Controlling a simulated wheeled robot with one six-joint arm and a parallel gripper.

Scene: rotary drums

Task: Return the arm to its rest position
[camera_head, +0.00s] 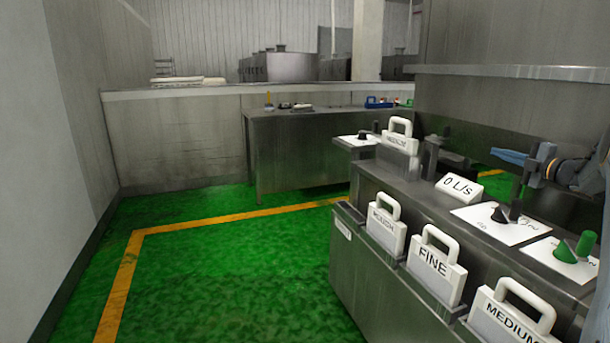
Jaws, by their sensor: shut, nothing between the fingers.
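My arm (572,170) reaches in from the right edge over the metal control counter. A green knob (574,248) stands on the second white dial plate, right and nearer. A white sign (459,187) beside the dials reads 0 L/s.
White handled plates marked FINE (434,262) and MEDIUM (510,315) hang on the front of the metal counter (405,197). Another metal table (300,150) stands behind. Open green floor (215,275) with a yellow line lies at the left, beside a grey wall.

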